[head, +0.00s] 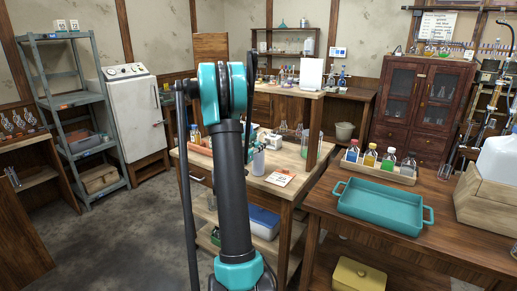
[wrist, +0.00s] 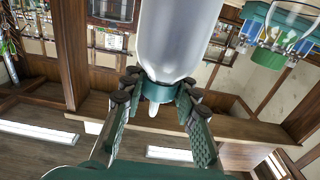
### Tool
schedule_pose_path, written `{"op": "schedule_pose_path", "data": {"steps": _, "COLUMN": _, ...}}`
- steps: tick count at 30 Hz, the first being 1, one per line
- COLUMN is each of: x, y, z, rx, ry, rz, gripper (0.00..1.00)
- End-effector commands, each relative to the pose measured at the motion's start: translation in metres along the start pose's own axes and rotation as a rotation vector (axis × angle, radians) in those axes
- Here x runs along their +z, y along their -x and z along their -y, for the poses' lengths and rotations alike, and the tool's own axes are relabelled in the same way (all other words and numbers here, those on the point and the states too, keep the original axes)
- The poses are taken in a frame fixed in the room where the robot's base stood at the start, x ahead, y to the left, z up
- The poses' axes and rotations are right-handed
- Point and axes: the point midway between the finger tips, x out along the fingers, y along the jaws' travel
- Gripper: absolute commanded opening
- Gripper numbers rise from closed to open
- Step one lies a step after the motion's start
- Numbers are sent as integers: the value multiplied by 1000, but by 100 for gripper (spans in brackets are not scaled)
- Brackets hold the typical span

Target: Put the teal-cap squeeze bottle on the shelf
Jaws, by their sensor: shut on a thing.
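In the wrist view, my gripper (wrist: 158,98) is shut on a squeeze bottle (wrist: 180,35). The bottle has a pale translucent body, a teal cap (wrist: 156,91) and a white nozzle (wrist: 153,110). The fingers sit on both sides of the cap. The bottle appears cap-down in this picture, and its far end is cut off by the top edge. A grey-blue metal shelf unit (head: 90,152) stands at the left, and a wooden wall shelf (head: 285,53) hangs at the back. I cannot tell which is meant.
A wooden bench (head: 262,190) with bottles and papers stands beside my arm. A teal tray (head: 380,206) and a rack of small bottles (head: 377,172) are on the right table. A white fridge (head: 134,112) stands by the metal shelf. The floor at left is clear.

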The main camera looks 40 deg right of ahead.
Motion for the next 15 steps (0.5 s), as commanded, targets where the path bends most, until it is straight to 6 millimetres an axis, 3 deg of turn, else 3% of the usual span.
{"op": "schedule_pose_path", "data": {"steps": 15, "x": -30, "y": 0, "z": 0, "rx": 0, "ry": 0, "rz": 0, "gripper": 16}}
